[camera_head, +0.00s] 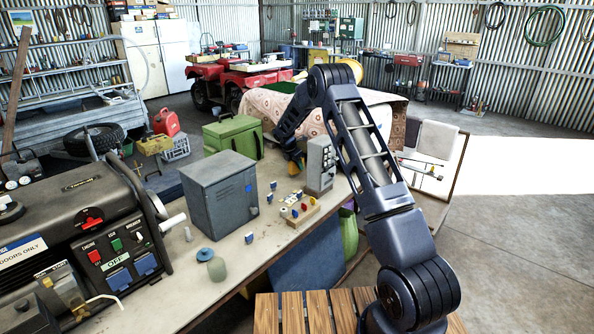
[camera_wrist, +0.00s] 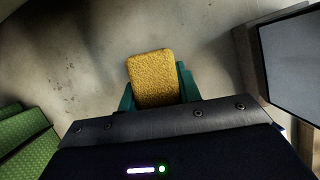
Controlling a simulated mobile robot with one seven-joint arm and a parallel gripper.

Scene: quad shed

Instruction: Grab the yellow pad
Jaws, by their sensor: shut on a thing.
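The yellow pad (camera_wrist: 152,78) is a rough-textured, rounded rectangle in the wrist view. It sits between the two teal fingers of my gripper (camera_wrist: 156,88), which is shut on it. The pad's near end is hidden behind the gripper body. In the head view my gripper (camera_head: 295,159) is at the far part of the workbench (camera_head: 180,262), between the green case and the grey control box. Only a small bit of yellow shows there. I cannot tell whether the pad still touches the bench top.
A grey control box (camera_head: 320,163) stands close on the right of my gripper, and a green case (camera_head: 231,138) on its left. Nearer are a grey metal cabinet (camera_head: 218,196), a wooden block with coloured pegs (camera_head: 300,212), a jar (camera_head: 217,269) and a generator (camera_head: 75,235).

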